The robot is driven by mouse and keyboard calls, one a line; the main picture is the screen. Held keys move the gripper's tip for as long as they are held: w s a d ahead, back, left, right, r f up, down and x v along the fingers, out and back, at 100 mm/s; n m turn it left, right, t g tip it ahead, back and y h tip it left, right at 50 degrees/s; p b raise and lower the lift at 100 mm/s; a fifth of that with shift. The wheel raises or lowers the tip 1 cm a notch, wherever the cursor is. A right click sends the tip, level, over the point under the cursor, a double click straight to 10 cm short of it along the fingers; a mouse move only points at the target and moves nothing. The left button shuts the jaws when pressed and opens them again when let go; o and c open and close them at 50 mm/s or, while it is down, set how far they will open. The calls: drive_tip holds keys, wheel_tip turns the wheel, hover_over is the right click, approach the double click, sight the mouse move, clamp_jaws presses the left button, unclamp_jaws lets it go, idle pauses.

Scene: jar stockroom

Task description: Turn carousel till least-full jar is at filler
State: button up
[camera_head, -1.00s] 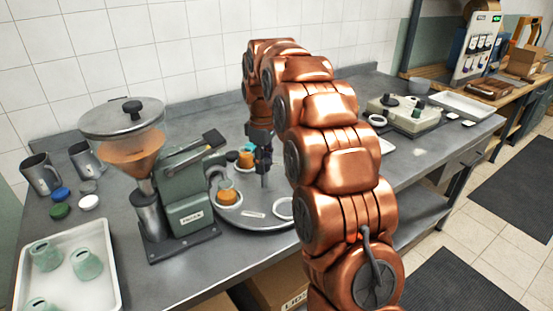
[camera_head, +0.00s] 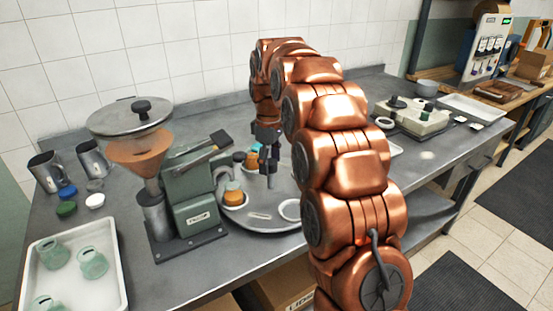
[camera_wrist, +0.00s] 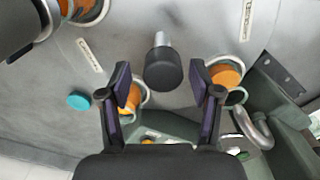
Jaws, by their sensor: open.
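The grey carousel disc (camera_head: 272,224) sits on the bench, right of the green filler (camera_head: 192,195) with its orange-filled hopper (camera_head: 138,152). A jar with orange contents (camera_head: 233,197) stands on the disc by the filler's spout; other jars behind are partly hidden by my arm. In the wrist view, orange-filled jars show at the upper left (camera_wrist: 84,8) and right (camera_wrist: 226,76), and another (camera_wrist: 132,97) is partly behind the left finger. A dark-topped knob (camera_wrist: 162,70) stands between and beyond the fingertips of my open gripper (camera_wrist: 162,84). Fill levels are hard to compare.
A white tray (camera_head: 122,262) of pale green jars lies at the front left. Two metal mugs (camera_head: 48,172) and coloured lids (camera_head: 66,208) are behind it. A teal lid (camera_wrist: 79,100) shows in the wrist view. A scale-like device (camera_head: 415,118) stands at the right.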

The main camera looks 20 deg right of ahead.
wheel_tip(320, 180, up, 6)
drive_tip(key=shift+w+r, duration=0.1)
drive_tip(key=shift+r, duration=0.55)
idle(0.3)
drive_tip(key=shift+s+a+r, duration=0.1)
drive_tip(key=shift+s, duration=0.15)
drive_tip(key=s+a+m+p, duration=0.1)
drive_tip(key=s+a+m, duration=0.1)
drive_tip(key=s, duration=0.8)
drive_tip(key=s+a+m+p, duration=0.2)
drive_tip(key=s+a, duration=0.1)
drive_tip(key=s, duration=0.7)
drive_tip(key=s+f+m+g+p, duration=0.1)
drive_tip(key=s+f+m, duration=0.1)
drive_tip(key=s, duration=0.9)
drive_tip(key=s+a+f+m, duration=0.1)
drive_tip(key=s+f, duration=0.3)
drive_tip(key=s, duration=0.7)
drive_tip(key=shift+s+a+f+m+g+p, duration=0.15)
drive_tip(key=shift+a+f+m+g+p, duration=0.2)
drive_tip(key=shift+m, duration=0.45)
